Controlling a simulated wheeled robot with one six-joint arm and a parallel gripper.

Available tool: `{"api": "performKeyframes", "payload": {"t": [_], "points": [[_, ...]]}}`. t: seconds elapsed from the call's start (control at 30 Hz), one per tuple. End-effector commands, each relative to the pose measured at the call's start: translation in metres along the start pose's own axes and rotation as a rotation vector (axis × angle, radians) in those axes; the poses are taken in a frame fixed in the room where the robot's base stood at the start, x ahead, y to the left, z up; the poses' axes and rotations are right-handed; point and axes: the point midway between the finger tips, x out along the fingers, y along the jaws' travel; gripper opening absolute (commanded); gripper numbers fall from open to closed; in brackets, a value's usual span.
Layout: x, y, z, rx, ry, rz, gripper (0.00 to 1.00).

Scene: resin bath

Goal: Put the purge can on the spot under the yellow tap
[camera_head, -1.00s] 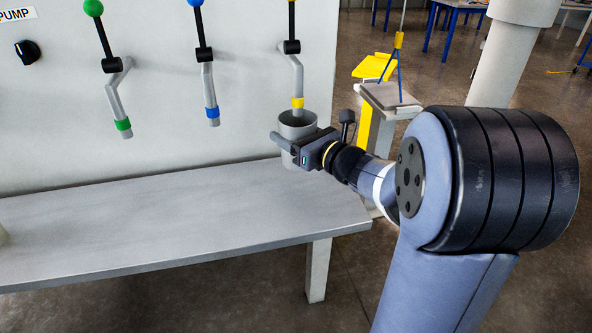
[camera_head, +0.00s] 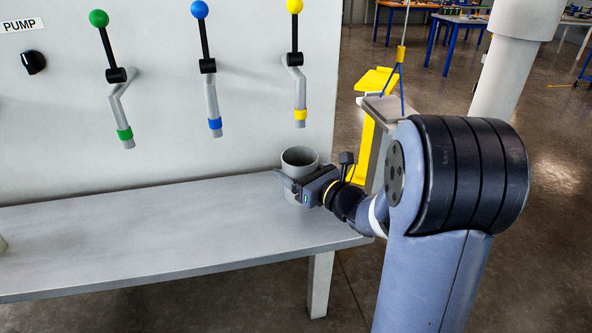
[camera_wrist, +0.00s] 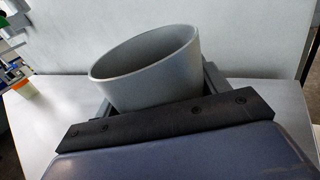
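The purge can (camera_head: 299,157), a grey open-topped cylinder, is below the yellow tap (camera_head: 300,105) near the right end of the bench. My gripper (camera_head: 300,186) is shut around its sides. In the wrist view the can (camera_wrist: 150,78) sits between the fingers, its mouth tilted in the picture and the inside looking empty. The tap's spout with its yellow band ends above the can with a clear gap. My gripper hides the can's lower part, so I cannot tell whether its base touches the bench. The marked spot is not visible.
The grey bench (camera_head: 160,235) is mostly clear. Green (camera_head: 123,120) and blue (camera_head: 212,110) taps hang left of the yellow one on the pale panel (camera_head: 60,130). A yellow stand (camera_head: 366,150) is behind my arm.

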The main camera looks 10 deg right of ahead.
Motion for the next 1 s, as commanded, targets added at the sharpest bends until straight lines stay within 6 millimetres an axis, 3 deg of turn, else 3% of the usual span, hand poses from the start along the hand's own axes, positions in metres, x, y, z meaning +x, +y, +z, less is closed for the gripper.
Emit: {"api": "performKeyframes", "payload": {"t": [0.17,0.53,1.0], "points": [[0.000,0.000,0.000,0.000,0.000,0.000,0.84],[0.000,0.000,0.006,0.000,0.000,0.000,0.85],[-0.090,-0.001,0.003,-0.001,-0.001,-0.006,0.85]]}}
